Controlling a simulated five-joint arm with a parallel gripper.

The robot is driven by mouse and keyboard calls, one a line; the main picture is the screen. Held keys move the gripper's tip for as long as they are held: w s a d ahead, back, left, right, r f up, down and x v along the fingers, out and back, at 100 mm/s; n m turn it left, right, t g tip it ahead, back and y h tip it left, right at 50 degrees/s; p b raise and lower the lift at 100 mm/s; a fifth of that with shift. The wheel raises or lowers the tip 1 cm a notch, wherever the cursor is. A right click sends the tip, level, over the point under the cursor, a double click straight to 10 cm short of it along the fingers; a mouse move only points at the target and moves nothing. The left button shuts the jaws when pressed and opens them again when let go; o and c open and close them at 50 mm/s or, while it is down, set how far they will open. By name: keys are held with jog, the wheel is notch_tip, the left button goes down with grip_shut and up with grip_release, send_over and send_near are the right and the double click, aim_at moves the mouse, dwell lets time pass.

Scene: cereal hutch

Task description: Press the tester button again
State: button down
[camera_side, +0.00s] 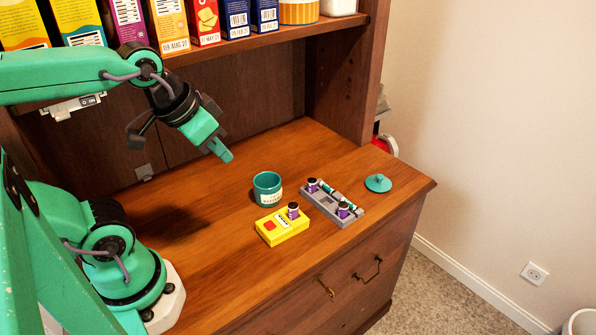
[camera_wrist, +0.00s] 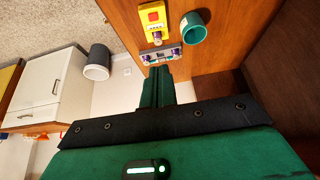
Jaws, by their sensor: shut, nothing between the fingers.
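The yellow tester (camera_side: 282,229) lies on the wooden counter with a red button (camera_side: 269,226) on its left part and a purple-and-black battery (camera_side: 293,211) upright at its right end. The tester (camera_wrist: 146,24) and its red button (camera_wrist: 153,16) also show at the top of the wrist view. My gripper (camera_side: 226,156) is shut and empty, raised above the counter, up and left of the tester and apart from it. In the wrist view my closed fingers (camera_wrist: 159,74) point towards the grey tray, below the tester.
A teal cup (camera_side: 267,181) stands just behind the tester. A grey tray (camera_side: 319,203) with several batteries lies to its right, and a teal lid (camera_side: 378,183) lies near the counter's right edge. A shelf (camera_side: 270,37) with boxes overhangs the back. The counter left of the tester is clear.

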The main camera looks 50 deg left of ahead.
jog(key=shift+w, duration=0.1)
jog(key=m+g, duration=0.8)
jog(key=g, duration=0.5)
send_over(273, 223)
notch_tip(273, 223, down, 11)
jog(key=shift+r, duration=0.15)
dwell(0.4)
jog(key=shift+f, duration=4.45)
